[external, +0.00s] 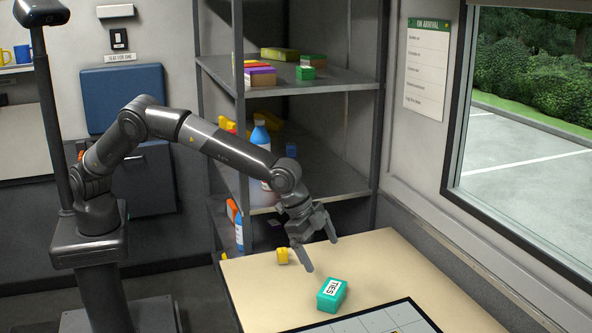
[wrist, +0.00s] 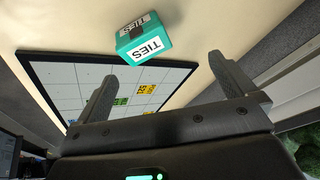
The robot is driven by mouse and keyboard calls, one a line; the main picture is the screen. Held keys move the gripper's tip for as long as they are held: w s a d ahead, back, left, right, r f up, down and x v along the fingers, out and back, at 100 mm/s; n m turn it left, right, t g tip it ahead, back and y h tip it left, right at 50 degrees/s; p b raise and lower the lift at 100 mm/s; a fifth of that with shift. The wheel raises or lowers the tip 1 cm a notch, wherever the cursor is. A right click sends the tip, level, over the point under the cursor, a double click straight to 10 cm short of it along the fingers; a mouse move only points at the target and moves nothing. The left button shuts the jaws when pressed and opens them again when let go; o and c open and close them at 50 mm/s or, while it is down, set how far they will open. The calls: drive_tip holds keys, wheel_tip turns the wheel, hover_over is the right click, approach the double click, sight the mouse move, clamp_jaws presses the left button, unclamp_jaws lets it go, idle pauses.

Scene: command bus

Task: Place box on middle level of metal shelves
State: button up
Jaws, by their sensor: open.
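The teal box (external: 332,295) with a white label reading TIES sits on the light table (external: 270,290). It also shows at the top of the wrist view (wrist: 143,40), beyond my fingertips. My gripper (external: 322,250) is open and empty above the table, up and to the left of the box and apart from it. Both fingers also show in the wrist view (wrist: 160,68). The metal shelves (external: 330,84) stand behind the table. Their upper visible level holds several small boxes. The middle level (external: 325,165) holds bottles at its left and has bare room at its right.
A dark-framed board with a grid (external: 375,322) lies at the table's front. A blue-capped bottle (external: 261,140) stands on the shelves behind my arm. A wall and window bound the right side.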

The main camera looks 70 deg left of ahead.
drive_tip(key=w+a+m+t, duration=0.3)
drive_tip(key=m, duration=0.6)
drive_tip(key=m+h, duration=0.5)
drive_tip(key=m, duration=2)
approach(331, 288)
drive_tip(key=x, duration=0.4)
drive_tip(key=shift+f, duration=0.3)
drive_tip(key=shift+x, duration=3.05)
drive_tip(key=shift+w+r, duration=0.1)
drive_tip(key=shift+r, duration=0.15)
drive_tip(key=shift+c, duration=0.2)
